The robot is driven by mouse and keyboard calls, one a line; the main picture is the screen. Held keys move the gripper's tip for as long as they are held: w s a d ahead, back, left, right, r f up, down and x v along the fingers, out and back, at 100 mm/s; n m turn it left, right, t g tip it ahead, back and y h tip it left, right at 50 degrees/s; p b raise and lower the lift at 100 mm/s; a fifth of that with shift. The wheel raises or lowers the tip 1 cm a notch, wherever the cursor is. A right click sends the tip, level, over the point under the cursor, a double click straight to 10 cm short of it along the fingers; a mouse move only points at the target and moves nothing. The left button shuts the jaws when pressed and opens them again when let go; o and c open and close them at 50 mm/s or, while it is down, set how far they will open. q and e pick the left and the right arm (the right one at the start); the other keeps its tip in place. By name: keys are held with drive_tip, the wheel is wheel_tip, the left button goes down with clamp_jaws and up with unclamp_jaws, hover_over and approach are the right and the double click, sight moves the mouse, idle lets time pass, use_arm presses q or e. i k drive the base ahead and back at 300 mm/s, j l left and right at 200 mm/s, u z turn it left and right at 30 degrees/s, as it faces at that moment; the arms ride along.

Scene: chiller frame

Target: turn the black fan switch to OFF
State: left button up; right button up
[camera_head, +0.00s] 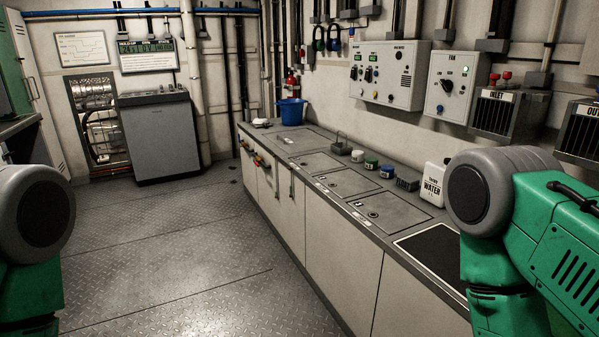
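A white control box marked FAN (449,88) hangs on the right wall above the counter. It carries a rotary switch (447,86) with a dark knob and a pale pointer; its exact setting is too small to read. My green arms show at the left and right edges. Neither gripper is in view, and nothing is seen touching the fan box.
A grey counter (335,185) runs along the right wall, with a blue bucket (291,111), several small jars and a white WATER jug (432,184) on it. INLET (497,112) and OUTLET vents are right of the fan box. The metal floor (170,255) is clear.

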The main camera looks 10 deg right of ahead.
sight(447, 85)
drive_tip(key=i+j+z, duration=0.1)
drive_tip(key=i, duration=0.45)
drive_tip(key=i+j+z, duration=0.1)
drive_tip(key=i, duration=0.5)
